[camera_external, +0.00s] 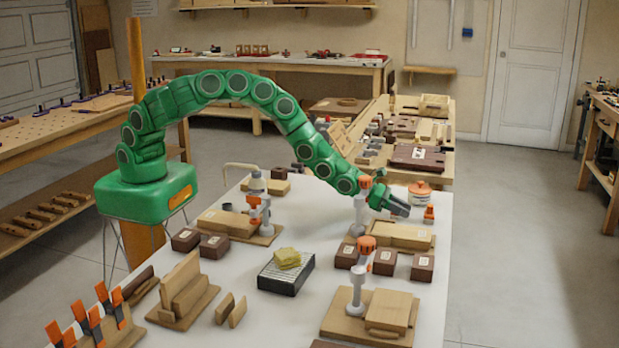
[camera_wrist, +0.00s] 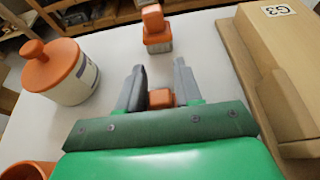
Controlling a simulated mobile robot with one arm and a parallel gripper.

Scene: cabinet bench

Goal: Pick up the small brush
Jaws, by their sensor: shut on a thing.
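A small orange brush (camera_wrist: 155,30) with a rounded top and a grey bristle end stands on the white table, just beyond my fingertips in the wrist view. In the external view the brush (camera_external: 429,214) is right of my gripper (camera_external: 406,207), near the table's right edge. In the wrist view my gripper (camera_wrist: 159,68) has its two grey fingers apart, with a small orange piece (camera_wrist: 160,97) between them near their base. What this piece belongs to is hidden. The brush shows beyond the fingertips, apart from them.
An orange-lidded jar (camera_wrist: 62,75) stands left of my gripper, with an orange rim (camera_wrist: 27,171) below it. A wooden block (camera_wrist: 280,50) labelled G3 lies on a board at right. Bare white table surrounds the brush.

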